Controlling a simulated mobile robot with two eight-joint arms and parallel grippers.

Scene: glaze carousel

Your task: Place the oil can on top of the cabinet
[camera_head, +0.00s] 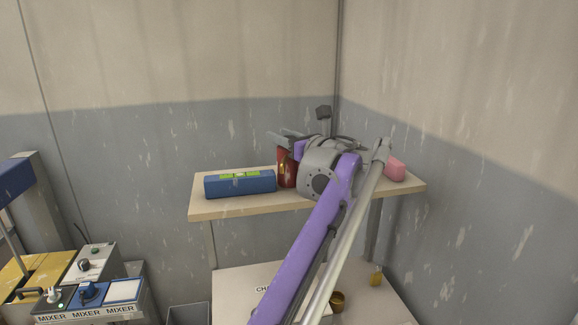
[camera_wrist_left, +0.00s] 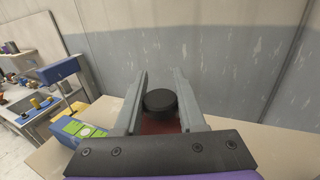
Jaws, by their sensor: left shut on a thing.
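The oil can is a red can (camera_head: 286,170) with a black round top (camera_wrist_left: 160,101) in the left wrist view. It is upright at the wooden shelf (camera_head: 215,209), just right of a blue box-shaped level. I cannot tell whether its base touches the shelf. My left gripper (camera_head: 282,139) is shut on the can, one grey finger on each side of it, and hides part of it. A pale surface with a partly hidden label starting "CH" (camera_head: 262,289) is below the shelf and may be the cabinet top. My right gripper is not in view.
A brass cup (camera_head: 337,301) and a yellow item (camera_head: 376,279) are below. Mixer controls (camera_head: 90,293) stand lower left.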

